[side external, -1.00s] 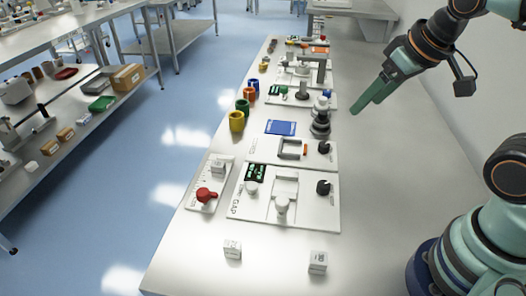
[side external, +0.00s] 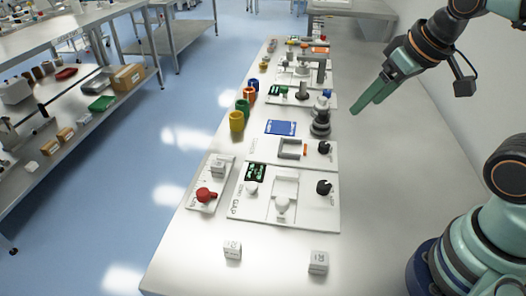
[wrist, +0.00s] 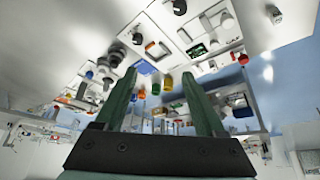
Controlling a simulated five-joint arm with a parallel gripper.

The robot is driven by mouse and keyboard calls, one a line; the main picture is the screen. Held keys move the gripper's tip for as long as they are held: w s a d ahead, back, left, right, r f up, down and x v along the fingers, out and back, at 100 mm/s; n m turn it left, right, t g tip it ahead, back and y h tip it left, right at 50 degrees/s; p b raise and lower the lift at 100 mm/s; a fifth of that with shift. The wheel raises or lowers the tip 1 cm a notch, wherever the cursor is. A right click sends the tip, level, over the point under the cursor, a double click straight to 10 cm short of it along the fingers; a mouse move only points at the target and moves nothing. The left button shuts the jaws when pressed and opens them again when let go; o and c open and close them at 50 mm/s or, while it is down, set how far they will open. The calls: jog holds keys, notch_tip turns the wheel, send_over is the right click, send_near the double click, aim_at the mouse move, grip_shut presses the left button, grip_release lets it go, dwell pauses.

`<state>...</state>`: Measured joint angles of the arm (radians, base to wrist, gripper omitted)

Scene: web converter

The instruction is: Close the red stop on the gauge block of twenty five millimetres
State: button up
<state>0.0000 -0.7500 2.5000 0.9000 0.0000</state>
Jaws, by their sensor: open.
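The red stop (side external: 206,195) sits on a white ruled plate (side external: 196,207) left of the GAP plate in the side view. A pale gauge block (side external: 218,168) stands on the same plate, farther back than the stop. Two more marked blocks, a left one (side external: 233,250) and a right one (side external: 319,262), stand on the bench near the front; I cannot read their sizes surely. My gripper (side external: 364,108) is raised over the right side of the bench, empty and far from the stop. In the wrist view my gripper's green fingers (wrist: 160,80) are apart with nothing between them.
The white GAP plate (side external: 240,214) with a green display (side external: 256,172) and a black knob (side external: 324,187) lies right of the ruled plate. Coloured cups, such as the yellow one (side external: 237,121), line the left edge. The bench's front and right side have free room.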

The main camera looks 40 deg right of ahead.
jog(key=shift+c, duration=0.3)
jog(key=n+g, duration=0.6)
send_over(202, 191)
notch_tip(202, 191, down, 9)
notch_tip(202, 191, down, 12)
